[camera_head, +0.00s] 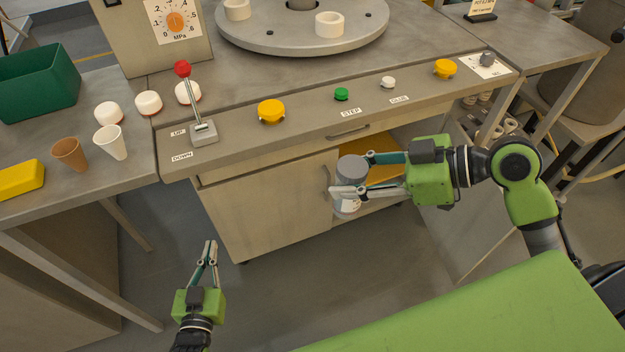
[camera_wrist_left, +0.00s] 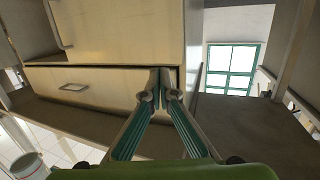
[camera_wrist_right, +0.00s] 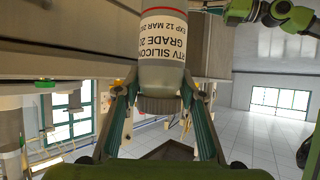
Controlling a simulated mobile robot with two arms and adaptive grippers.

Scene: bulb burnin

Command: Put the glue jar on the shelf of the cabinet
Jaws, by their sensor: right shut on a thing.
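The glue jar (camera_head: 350,171) has a grey lid and a white body. My right gripper (camera_head: 351,177) is shut on it and holds it upright in front of the cabinet. In the right wrist view the jar's printed label (camera_wrist_right: 165,38) appears upside down, with the grey lid (camera_wrist_right: 160,104) between the fingers. The cabinet (camera_head: 268,205) is under the console; its right part is open, showing an orange-yellow shelf (camera_head: 378,150) partly hidden by the jar and gripper. My left gripper (camera_head: 210,244) is empty, its fingertips together, low in front of the cabinet's left part.
A door handle (camera_head: 326,181) sticks out just left of the jar. The console (camera_head: 300,125) above carries a red-knobbed lever (camera_head: 183,70) and several buttons. Cups and a green bin (camera_head: 38,82) stand on the left table. The floor before the cabinet is clear.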

